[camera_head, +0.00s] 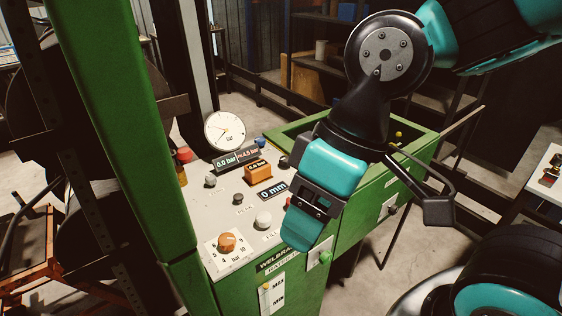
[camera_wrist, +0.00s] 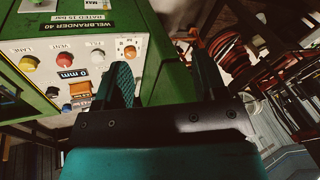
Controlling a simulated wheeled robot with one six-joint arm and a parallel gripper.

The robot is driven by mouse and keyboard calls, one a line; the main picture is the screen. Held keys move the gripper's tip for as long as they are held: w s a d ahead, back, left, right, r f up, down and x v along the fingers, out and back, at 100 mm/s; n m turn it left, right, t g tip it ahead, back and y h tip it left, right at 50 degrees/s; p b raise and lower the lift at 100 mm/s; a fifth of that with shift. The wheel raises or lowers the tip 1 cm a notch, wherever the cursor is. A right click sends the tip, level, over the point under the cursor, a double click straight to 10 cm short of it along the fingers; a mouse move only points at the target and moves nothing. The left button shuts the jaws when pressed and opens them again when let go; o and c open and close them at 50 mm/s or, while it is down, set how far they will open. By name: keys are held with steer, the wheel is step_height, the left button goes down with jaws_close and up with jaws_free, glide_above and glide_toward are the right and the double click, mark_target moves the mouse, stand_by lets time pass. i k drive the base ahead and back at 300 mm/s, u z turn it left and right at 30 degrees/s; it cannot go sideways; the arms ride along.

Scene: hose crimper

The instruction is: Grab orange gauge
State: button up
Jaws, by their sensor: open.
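In the wrist view the orange gauge (camera_wrist: 80,88) lies left of the near finger, outside the jaws. My gripper (camera_head: 300,225) is teal and black and hangs over the panel's right edge. In the wrist view my gripper (camera_wrist: 158,68) is open, with nothing between its fingers. The gauge's lower sides are partly hidden in the wrist view.
A round white dial (camera_head: 224,131) stands behind the gauge. Dark bar readouts (camera_head: 236,159), a mm readout (camera_head: 273,190), an orange knob (camera_head: 228,241) and several other knobs crowd the panel (camera_head: 225,200). A green post (camera_head: 125,120) rises at the left.

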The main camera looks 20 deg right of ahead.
mark_target(256, 171)
steer(key=z, duration=0.55)
steer(key=k, duration=0.65)
steer(key=z, duration=0.6)
steer(key=i, duration=1.25)
steer(key=u, duration=1.25)
steer(key=i, duration=0.35)
steer(key=u, duration=0.3)
